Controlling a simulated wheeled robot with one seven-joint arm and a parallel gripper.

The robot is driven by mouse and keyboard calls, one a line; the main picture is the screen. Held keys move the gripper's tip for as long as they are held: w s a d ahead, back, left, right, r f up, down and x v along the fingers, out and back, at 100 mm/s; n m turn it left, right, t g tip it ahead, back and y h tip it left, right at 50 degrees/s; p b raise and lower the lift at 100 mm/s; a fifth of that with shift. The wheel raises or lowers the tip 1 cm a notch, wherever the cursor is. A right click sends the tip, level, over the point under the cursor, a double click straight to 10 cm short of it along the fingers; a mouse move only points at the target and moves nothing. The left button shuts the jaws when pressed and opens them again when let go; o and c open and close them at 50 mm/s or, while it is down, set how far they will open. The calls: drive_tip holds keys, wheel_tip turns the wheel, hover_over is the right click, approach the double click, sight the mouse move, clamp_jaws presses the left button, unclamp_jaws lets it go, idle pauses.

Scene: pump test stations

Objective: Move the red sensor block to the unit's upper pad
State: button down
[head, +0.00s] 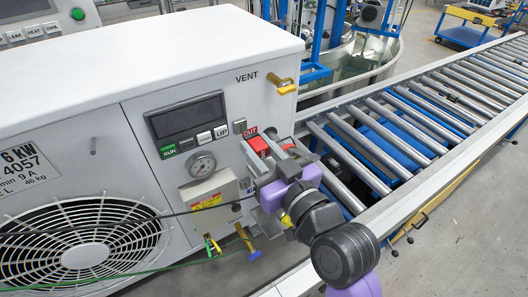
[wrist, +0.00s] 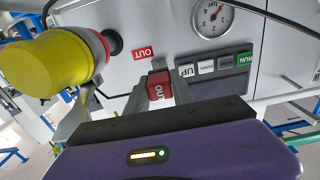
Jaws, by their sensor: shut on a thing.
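The red sensor block (head: 258,146) is held between the fingers of my gripper (head: 268,160), in front of the white unit (head: 190,60) near its right corner. A red OUT label (wrist: 145,53) shows on the unit's face close to the block; the head view also shows this label (head: 250,132). My gripper hides much of the face behind it. I cannot tell which surface is the upper pad, or whether the block touches the unit.
Left of the block are a display panel (head: 187,118), buttons and a round gauge (head: 202,164). A yellow VENT handle (head: 285,85) juts out above. A yellow cylinder (wrist: 50,65) stands close beside my gripper in the wrist view. A roller conveyor (head: 400,120) lies to the right.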

sight(264, 154)
drive_tip(key=shift+x, duration=1.4)
drive_tip(key=shift+w+a, duration=0.35)
drive_tip(key=shift+w, duration=0.15)
idle(1.7)
drive_tip(key=c, duration=1)
unclamp_jaws()
drive_tip(key=shift+s+b, duration=0.2)
drive_tip(key=shift+b, duration=0.1)
drive_tip(key=b+v, duration=0.2)
drive_tip(key=v, duration=0.5)
drive_tip(key=shift+d, duration=0.35)
